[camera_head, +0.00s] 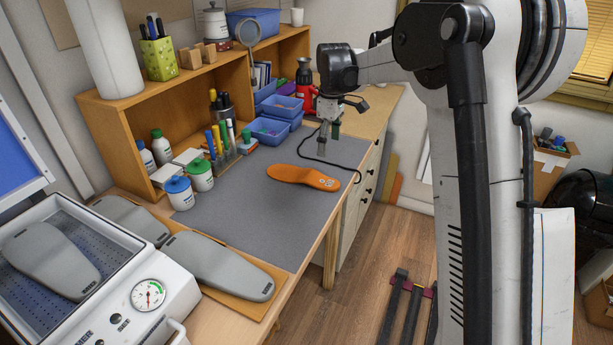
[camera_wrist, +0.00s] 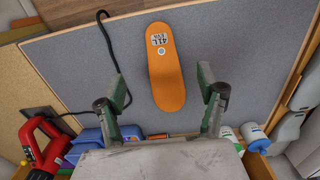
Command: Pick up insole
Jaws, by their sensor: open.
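An orange insole (camera_head: 303,177) lies flat on the grey mat (camera_head: 245,215) on the workbench, near its front edge. In the wrist view the insole (camera_wrist: 164,72) lies lengthwise, with its printed label end at the top, away from my gripper. My gripper (camera_head: 328,145) is over the back right part of the mat, behind and to the right of the insole. In the wrist view my gripper (camera_wrist: 160,90) has its two fingers wide apart, one on each side of the insole's near half in the picture. It appears apart from the insole, with nothing between the fingers.
A black cable (camera_head: 355,160) runs along the mat near the insole. Blue bins (camera_head: 270,130), a red tool (camera_head: 306,92) and a shelf stand behind the mat. Grey shoe forms (camera_head: 215,266) and a forming machine (camera_head: 95,280) with a gauge are at the left.

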